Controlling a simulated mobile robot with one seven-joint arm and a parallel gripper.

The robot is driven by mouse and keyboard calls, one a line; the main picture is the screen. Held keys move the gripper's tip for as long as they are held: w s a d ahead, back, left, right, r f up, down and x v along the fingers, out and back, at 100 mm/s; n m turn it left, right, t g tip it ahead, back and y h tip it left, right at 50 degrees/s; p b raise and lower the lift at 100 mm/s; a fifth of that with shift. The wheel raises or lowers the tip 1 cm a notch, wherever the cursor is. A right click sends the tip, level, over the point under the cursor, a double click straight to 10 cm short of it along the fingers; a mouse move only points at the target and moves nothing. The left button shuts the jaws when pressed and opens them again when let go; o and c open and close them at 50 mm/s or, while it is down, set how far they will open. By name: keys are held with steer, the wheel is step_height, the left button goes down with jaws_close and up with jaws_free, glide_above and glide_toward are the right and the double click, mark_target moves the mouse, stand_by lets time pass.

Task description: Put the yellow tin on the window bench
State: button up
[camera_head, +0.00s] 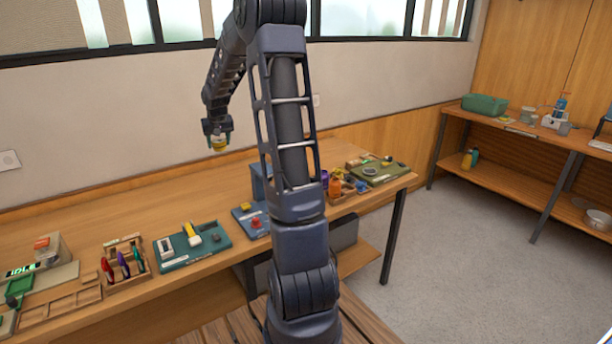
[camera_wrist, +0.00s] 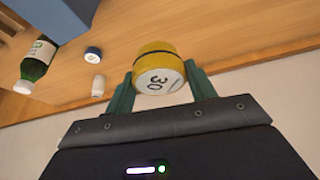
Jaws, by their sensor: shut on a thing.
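The yellow tin (camera_head: 219,143) is small and round, with a yellow side and a pale face marked "30" in the wrist view (camera_wrist: 158,66). My gripper (camera_head: 217,132) is shut on it, with one green finger on each side in the wrist view (camera_wrist: 159,84). The gripper and tin appear above the back part of the long wooden bench (camera_head: 125,222) under the windows. A gap between tin and bench seems to show, but its height is hard to tell. Part of the bench is hidden behind my arm.
The bench's front holds a teal tray (camera_head: 190,262), a pen rack (camera_head: 122,262) and a wooden divided tray (camera_head: 60,305). The bench's back left is clear.

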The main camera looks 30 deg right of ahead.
steer(key=w+d+m+h, duration=0.1)
steer(key=w+d+m, duration=0.15)
steer(key=d, duration=1.05)
steer(key=w+d+m+h, duration=0.1)
steer(key=w+d+m, duration=0.15)
steer(key=d, duration=1.15)
steer(key=s+d+m+g+h, duration=0.1)
steer(key=s+d+m, duration=0.1)
steer(key=d, duration=0.9)
steer(key=s+d+m+g, duration=0.1)
steer(key=s+d+m, duration=0.15)
steer(key=d, duration=0.85)
steer(key=f, duration=2.5)
steer(key=shift+d+f, duration=0.1)
steer(key=shift+d, duration=0.2)
steer(key=o, duration=1)
steer(key=shift+f, duration=0.1)
steer(key=shift+o, duration=0.3)
steer(key=v, duration=1.2)
